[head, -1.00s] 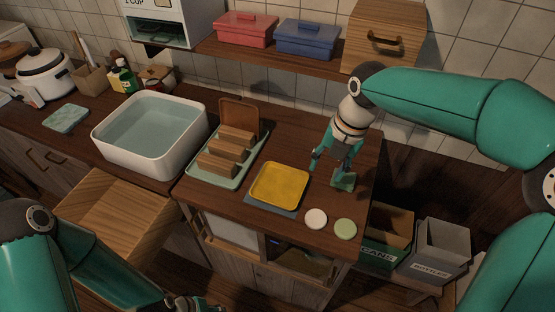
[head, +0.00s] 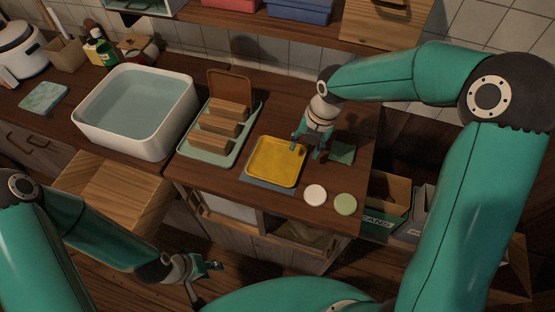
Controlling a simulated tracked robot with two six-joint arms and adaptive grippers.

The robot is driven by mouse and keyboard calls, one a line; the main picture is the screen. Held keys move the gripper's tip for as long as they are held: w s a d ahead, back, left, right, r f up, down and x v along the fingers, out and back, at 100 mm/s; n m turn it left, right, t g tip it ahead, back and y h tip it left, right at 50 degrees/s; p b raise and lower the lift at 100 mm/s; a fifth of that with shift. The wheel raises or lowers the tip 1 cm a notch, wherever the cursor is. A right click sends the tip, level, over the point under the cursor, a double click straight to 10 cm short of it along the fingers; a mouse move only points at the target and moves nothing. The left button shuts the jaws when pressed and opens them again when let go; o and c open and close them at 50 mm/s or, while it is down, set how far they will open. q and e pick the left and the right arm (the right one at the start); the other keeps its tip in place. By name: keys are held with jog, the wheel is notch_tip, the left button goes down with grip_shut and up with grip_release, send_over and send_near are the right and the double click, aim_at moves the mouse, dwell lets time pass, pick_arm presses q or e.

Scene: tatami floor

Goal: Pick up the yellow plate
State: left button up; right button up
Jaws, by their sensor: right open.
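The yellow plate (head: 273,163) is square with rounded corners and lies on a blue-grey mat (head: 262,185) on the wooden counter. My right gripper (head: 308,155) is open, pointing down at the plate's right edge. One finger shows over or at the plate's upper right corner and the other is to the right of it. I cannot tell whether it touches the plate. My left gripper (head: 207,279) is low in front of the counter, far from the plate, with its fingers apart.
A green rack (head: 204,151) with wooden blocks stands left of the plate, and a white water basin (head: 134,140) further left. A white disc (head: 315,195) and a green disc (head: 345,204) lie near the front edge. A green cloth (head: 343,152) lies right of my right gripper.

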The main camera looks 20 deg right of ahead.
aim_at(299, 164)
jog(key=shift+w+a+f+p, duration=0.1)
jog(key=shift+a+f+p, duration=0.1)
jog(key=shift+f, duration=0.75)
jog(key=shift+s+a+f+p, duration=0.1)
jog(key=shift+a+f+p, duration=0.05)
jog(key=shift+f, duration=0.8)
jog(key=shift+w+a+f+p, duration=0.1)
jog(key=shift+a+f+p, duration=0.1)
jog(key=shift+f, duration=0.75)
jog(key=shift+d, duration=0.1)
grip_shut()
